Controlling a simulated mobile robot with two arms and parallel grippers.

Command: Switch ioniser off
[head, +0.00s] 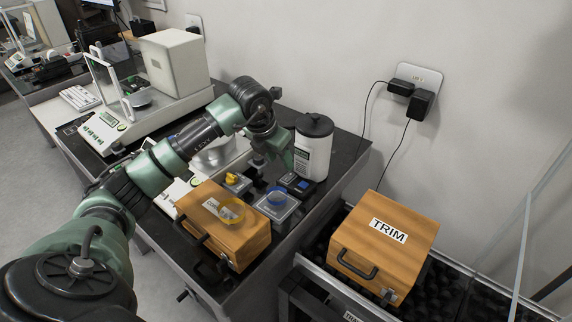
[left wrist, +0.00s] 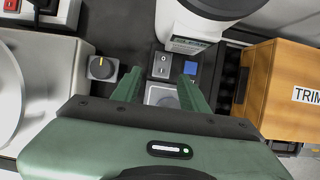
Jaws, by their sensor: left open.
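A small black switch box (head: 298,184) stands on the dark bench in front of a white canister with a black lid (head: 315,150). In the left wrist view its grey rocker switch (left wrist: 162,65) shows marks, with a blue square (left wrist: 190,68) to its right. I cannot tell which way the rocker is pressed. My left gripper (head: 286,160) points down near the box. In the left wrist view its open, empty fingers (left wrist: 160,88) are just below the rocker, on either side of a grey unit. I see no contact. My right gripper is not in view.
A wooden case (head: 222,235) is in front, a TRIM case (head: 385,250) at right. A balance pan (left wrist: 15,90) is at left in the wrist view.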

